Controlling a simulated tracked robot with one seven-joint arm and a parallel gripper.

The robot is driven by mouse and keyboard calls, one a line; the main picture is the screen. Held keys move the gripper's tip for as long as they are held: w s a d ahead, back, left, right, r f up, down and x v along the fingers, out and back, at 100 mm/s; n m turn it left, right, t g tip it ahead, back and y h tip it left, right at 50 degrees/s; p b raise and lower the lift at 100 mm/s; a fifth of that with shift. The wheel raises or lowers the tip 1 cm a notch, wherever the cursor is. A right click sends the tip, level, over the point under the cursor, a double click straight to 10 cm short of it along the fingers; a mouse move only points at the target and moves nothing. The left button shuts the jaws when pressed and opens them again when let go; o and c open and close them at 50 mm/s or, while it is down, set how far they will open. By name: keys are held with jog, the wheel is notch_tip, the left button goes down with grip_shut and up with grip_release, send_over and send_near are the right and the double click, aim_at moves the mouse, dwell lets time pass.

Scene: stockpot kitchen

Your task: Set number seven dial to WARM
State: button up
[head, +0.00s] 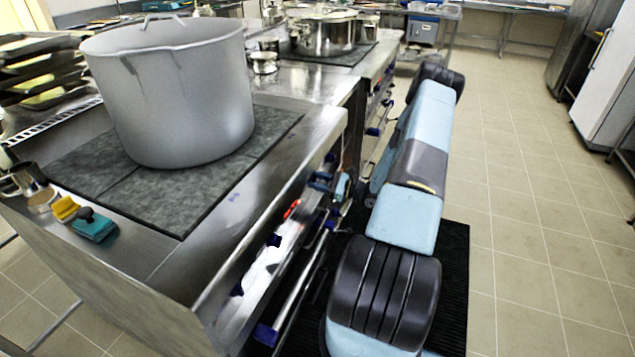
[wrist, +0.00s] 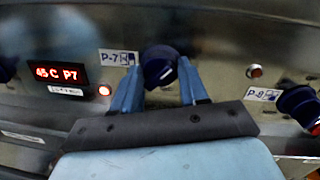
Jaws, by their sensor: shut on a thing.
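The number seven dial (wrist: 159,64) is a dark blue round knob beside a P-7 label (wrist: 118,57) in the wrist view. My gripper (wrist: 159,72) has its two blue fingers on either side of this dial, shut on it. A faint light mark shows on the dial's face, but I cannot read its setting. A red display (wrist: 56,74) left of the dial reads "45 C P7". In the head view my arm reaches along the cooker's front, with my gripper (head: 342,186) at the front panel. The dial itself cannot be made out there.
The P-8 dial (wrist: 300,105) is right of my gripper. A large grey stockpot (head: 175,95) stands on the cooker. A rail (head: 290,290) runs along the cooker's front. The tiled floor (head: 540,230) to the right is clear.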

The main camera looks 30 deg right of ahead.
jog(key=shift+s+f+m, duration=0.1)
jog(key=shift+f+m, duration=0.05)
jog(key=shift+m, duration=1.15)
jog(key=o, duration=1)
jog(key=shift+o, duration=0.2)
jog(key=v, duration=1.3)
jog(key=shift+s+d+f, duration=0.15)
jog(key=shift+s, duration=0.2)
